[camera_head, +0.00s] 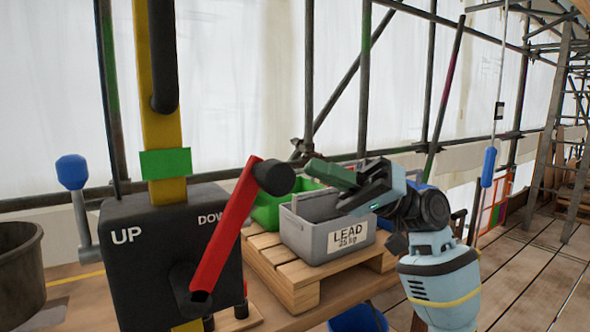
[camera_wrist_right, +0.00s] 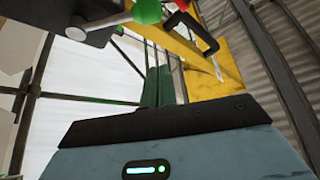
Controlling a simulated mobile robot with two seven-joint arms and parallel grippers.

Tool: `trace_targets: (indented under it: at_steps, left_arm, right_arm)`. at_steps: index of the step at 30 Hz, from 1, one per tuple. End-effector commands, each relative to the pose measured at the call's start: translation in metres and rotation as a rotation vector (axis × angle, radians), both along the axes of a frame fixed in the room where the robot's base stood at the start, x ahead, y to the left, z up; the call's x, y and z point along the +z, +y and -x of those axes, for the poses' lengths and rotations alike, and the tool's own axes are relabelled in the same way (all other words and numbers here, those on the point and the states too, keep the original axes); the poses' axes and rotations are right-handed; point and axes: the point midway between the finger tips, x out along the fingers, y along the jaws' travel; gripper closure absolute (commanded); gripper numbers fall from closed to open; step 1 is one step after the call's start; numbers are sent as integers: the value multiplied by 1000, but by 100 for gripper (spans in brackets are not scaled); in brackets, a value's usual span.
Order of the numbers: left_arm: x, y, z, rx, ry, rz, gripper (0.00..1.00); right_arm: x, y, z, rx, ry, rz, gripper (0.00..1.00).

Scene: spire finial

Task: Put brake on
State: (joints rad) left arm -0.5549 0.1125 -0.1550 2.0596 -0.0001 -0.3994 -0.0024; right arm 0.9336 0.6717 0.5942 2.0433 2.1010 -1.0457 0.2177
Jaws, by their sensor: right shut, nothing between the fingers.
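A black winch box (camera_head: 170,255) marked UP and DOWN stands at left on a yellow post. A red crank arm (camera_head: 228,230) with a black grip (camera_head: 273,177) is on its front, tilted up to the right. A lever with a blue knob (camera_head: 72,171) stands upright at the box's left. No part is labelled as the brake. My right gripper (camera_head: 328,173) is shut and empty, right of the crank grip and apart from it. Its green fingers (camera_wrist_right: 160,85) are together in the wrist view. My left gripper is out of view.
A grey LEAD box (camera_head: 325,240) and a green crate (camera_head: 268,212) sit on a wooden pallet (camera_head: 290,285) behind the crank. A dark bucket (camera_head: 20,275) is at far left. The wrist view shows a metal rod with a green ball (camera_wrist_right: 147,10). Plank floor at right is clear.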

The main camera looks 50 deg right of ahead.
Motion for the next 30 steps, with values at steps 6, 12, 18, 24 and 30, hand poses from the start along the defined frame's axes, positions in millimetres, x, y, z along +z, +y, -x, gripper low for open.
trace_targets:
  at_steps: [6,12,18,24,30]
  left_arm:
    - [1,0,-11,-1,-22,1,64]
    - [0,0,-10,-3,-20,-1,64]
    - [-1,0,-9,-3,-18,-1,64]
    - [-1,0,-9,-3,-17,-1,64]
    - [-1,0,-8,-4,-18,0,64]
  right_arm:
    - [-8,-15,10,-2,0,0,100]
    - [-8,-17,12,0,-1,1,100]
    - [-8,-17,12,0,-1,1,100]
    - [-8,-17,12,0,-1,1,100]
    - [-21,-13,5,-10,28,19,100]
